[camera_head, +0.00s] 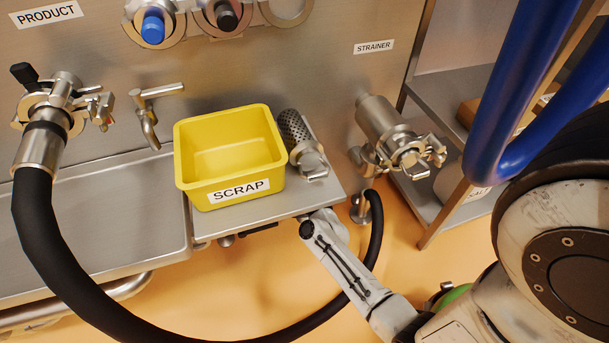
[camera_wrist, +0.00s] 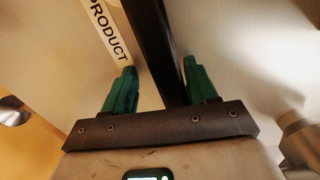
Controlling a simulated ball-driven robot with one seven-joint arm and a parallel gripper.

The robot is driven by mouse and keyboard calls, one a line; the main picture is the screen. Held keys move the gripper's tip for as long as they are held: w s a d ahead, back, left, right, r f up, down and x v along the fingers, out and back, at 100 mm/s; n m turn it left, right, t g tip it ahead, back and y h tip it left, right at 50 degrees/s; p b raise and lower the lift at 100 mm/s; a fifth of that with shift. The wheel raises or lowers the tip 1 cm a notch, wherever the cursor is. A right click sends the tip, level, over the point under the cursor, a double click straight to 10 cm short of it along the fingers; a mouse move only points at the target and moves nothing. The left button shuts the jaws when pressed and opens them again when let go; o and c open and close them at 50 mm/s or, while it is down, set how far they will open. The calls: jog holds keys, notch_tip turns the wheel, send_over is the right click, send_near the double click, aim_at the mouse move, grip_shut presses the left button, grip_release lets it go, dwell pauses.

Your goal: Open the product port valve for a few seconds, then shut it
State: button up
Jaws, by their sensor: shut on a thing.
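In the wrist view my gripper (camera_wrist: 161,66) has two green fingers, shut on a long dark bar (camera_wrist: 152,35) that runs between them toward the top of the view. The bar looks like a valve handle, but its far end is out of view. A white PRODUCT label (camera_wrist: 107,30) is beside it, on a pale metal surface. In the head view another PRODUCT label (camera_head: 45,13) is at the top left, above a steel fitting with a black knob (camera_head: 25,75) and a thick black hose (camera_head: 60,255). My gripper does not show there; my arm reaches to the shelf's front edge.
A yellow SCRAP bin (camera_head: 183,170) stands on a steel shelf (camera_head: 315,203) beside a perforated strainer tube (camera_head: 298,140). A steel strainer fitting (camera_head: 392,130) sticks out to the right. The black hose loops low across the front. A grey rack (camera_head: 450,110) stands at the right.

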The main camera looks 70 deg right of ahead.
jog(key=shift+s+f, duration=0.15)
jog(key=shift+f, duration=0.1)
jog(key=p+v, duration=0.2)
jog(key=v, duration=0.8)
jog(key=shift+a+r+p, duration=0.2)
jog(key=shift+a+p, duration=0.15)
jog(key=shift+p, duration=0.05)
